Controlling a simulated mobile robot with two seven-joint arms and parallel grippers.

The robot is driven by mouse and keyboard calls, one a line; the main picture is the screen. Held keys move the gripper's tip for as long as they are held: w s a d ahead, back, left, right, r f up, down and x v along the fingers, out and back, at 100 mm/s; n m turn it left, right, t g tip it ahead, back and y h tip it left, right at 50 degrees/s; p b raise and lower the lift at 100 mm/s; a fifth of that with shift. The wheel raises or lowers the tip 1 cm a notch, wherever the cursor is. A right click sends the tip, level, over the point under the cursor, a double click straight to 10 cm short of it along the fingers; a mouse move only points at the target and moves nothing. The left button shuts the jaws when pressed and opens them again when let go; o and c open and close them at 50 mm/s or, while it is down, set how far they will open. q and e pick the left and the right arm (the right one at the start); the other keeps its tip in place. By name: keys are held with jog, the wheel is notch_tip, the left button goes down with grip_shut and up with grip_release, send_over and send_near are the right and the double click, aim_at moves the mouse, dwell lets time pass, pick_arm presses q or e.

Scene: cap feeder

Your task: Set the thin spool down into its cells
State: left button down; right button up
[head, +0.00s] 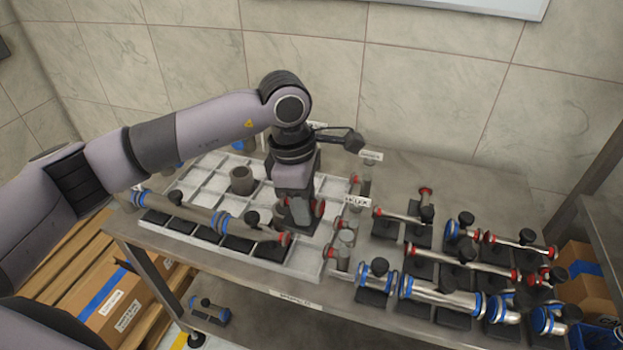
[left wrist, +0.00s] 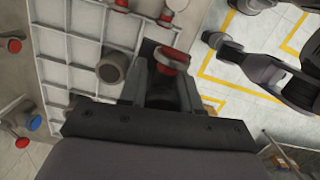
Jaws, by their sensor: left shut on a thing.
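My left gripper (head: 303,215) is low over the right part of the white gridded tray (head: 212,186), pointing down. It is shut on the thin spool, whose red cap (head: 319,207) shows beside the fingers. In the left wrist view the red end of the spool (left wrist: 172,58) sticks out beyond the fingertips (left wrist: 165,75). The fingers hide most of the spool. I cannot tell whether it touches the cells below. Dark arm parts at the upper right of the left wrist view may be my right arm; its jaws are unclear.
A grey cup (head: 242,180) stands in the tray, left of my gripper. A long pipe with blue rings (head: 180,207) lies along the tray's front. Red-capped pieces (head: 346,238) stand at its right edge. Several red- and blue-ended spools (head: 440,287) fill the table's right side.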

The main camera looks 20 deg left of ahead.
pick_arm(q)
jog(key=shift+w+d+r+n, duration=0.1)
jog(key=shift+w+d+n, duration=0.05)
jog(key=shift+w+n, duration=0.15)
jog(key=shift+s+f+b, duration=0.15)
jog(key=shift+f+b, duration=0.25)
jog(key=shift+f, duration=0.25)
notch_tip(320, 180, down, 8)
jog(key=b, duration=0.5)
jog(key=shift+f, duration=0.25)
jog(key=shift+f+b, duration=0.65)
jog(key=shift+b, duration=0.1)
jog(key=shift+f, duration=0.3)
jog(key=shift+f+b, duration=0.6)
jog(key=shift+b, duration=0.25)
jog(key=c, duration=0.7)
grip_release()
